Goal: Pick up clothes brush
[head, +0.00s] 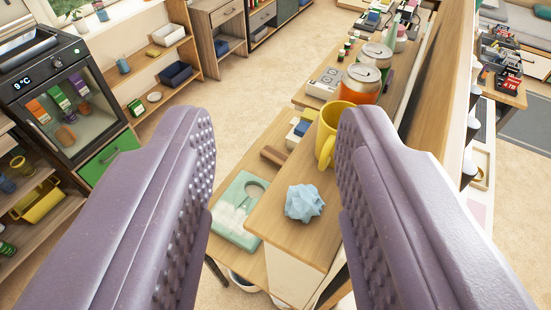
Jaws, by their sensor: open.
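My gripper (272,128) is open, with its two purple, studded fingers wide apart in the foreground and nothing between them. I cannot make out a clothes brush for certain. A small brown wooden piece (273,156) lies on the lower desk top, seen between the fingers and well beyond them. It is too small to tell whether this is the brush.
A crumpled light-blue ball (304,203) and a yellow mug (328,135) stand on the raised wooden shelf (277,222). Cans (361,83) stand farther back. Carpet (235,115) is open beyond; a cabinet (62,88) is left.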

